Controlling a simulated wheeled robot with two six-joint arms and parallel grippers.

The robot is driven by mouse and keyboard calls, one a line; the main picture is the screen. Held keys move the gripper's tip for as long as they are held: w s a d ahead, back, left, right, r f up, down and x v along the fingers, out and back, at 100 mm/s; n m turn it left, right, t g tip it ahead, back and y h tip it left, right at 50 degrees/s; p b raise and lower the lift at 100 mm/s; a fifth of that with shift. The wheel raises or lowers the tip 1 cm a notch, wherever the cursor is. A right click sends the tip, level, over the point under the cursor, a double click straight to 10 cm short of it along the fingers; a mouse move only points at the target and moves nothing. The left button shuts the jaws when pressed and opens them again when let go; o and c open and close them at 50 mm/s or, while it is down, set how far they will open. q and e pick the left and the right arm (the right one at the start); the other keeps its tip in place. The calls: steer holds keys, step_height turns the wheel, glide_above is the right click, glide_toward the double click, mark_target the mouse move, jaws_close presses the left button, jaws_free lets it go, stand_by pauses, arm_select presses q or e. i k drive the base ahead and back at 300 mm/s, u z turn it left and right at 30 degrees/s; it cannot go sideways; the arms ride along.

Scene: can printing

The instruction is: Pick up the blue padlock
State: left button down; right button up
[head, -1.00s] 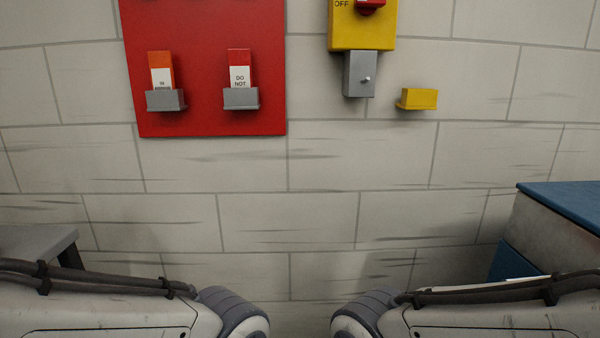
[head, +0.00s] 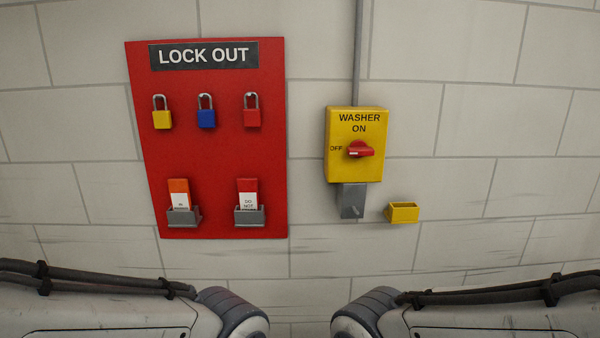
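The blue padlock (head: 206,118) hangs by its shackle on the red lock-out board (head: 222,160), in the upper row. It is between a yellow padlock (head: 162,119) on its left and a red padlock (head: 251,117) on its right. Both of my arms show only as upper links at the bottom left and bottom right of the head view, well below the board. Neither gripper is in the picture.
Two grey holders with tags, one orange (head: 179,192) and one red (head: 247,192), sit low on the board. To the right are a yellow washer switch box (head: 355,170) with a red knob (head: 361,149), a grey hasp part (head: 352,201) and a small yellow holder (head: 403,213). The wall between is bare.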

mark_target(206, 119)
steer(key=u, duration=0.15)
steer(key=i, duration=0.95)
